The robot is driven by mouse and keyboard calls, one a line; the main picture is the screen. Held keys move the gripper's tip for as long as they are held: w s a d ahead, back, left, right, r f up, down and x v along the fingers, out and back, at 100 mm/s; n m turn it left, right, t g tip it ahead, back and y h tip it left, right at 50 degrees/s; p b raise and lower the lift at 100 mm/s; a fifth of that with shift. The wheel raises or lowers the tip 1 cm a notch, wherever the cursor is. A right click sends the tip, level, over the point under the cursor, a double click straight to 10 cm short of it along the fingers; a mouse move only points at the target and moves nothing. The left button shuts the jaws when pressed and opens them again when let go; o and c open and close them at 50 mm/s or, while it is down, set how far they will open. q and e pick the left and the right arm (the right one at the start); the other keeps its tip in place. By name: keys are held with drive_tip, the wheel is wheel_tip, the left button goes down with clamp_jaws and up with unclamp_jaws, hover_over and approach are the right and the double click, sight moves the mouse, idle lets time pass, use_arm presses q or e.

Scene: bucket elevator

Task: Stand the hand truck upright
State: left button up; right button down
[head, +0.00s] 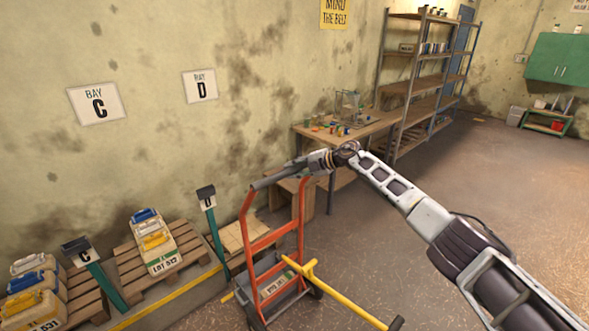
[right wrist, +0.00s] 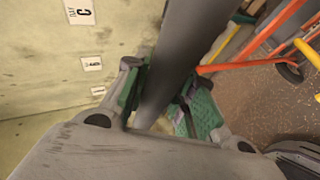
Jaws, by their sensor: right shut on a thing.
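The orange hand truck (head: 253,247) stands in the lower middle of the head view, with its dark handle bar (head: 272,178) at the top. A wheel (head: 316,291) shows low on its right. I cannot tell exactly how far its frame leans. My right gripper (head: 308,163) is shut on the right part of the handle bar. In the right wrist view the bar (right wrist: 190,45) runs between the fingers of the gripper (right wrist: 165,105), and part of the orange frame (right wrist: 262,42) shows at upper right. My left gripper is not in view.
A yellow bar (head: 335,292) with a dark end crosses low beside the truck. Pallets (head: 185,238) with lotted containers (head: 155,240) and teal bay posts (head: 215,235) line the left wall. A workbench (head: 375,125) and shelving (head: 410,90) stand behind. Open floor lies right.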

drive_tip(key=shift+w+a+r, duration=0.2)
drive_tip(key=shift+a+r, duration=0.05)
drive_tip(key=shift+r, duration=0.2)
drive_tip(key=c, duration=1.5)
unclamp_jaws()
drive_tip(key=shift+r, duration=0.1)
drive_tip(key=o, duration=0.3)
drive_tip(key=shift+w+a+f, duration=0.3)
drive_tip(key=shift+w+a, duration=0.05)
drive_tip(key=shift+a, duration=0.05)
drive_tip(key=shift+o, duration=0.2)
drive_tip(key=shift+s+d, duration=0.2)
drive_tip(key=shift+d, duration=0.15)
drive_tip(key=shift+d, duration=0.2)
drive_tip(key=shift+s+d+r, duration=0.1)
drive_tip(key=shift+d+r, duration=0.05)
drive_tip(key=shift+d, duration=0.05)
drive_tip(key=v, duration=1)
drive_tip(key=shift+s+d+r, duration=0.15)
drive_tip(key=shift+s+d, duration=0.05)
drive_tip(key=shift+d, duration=0.05)
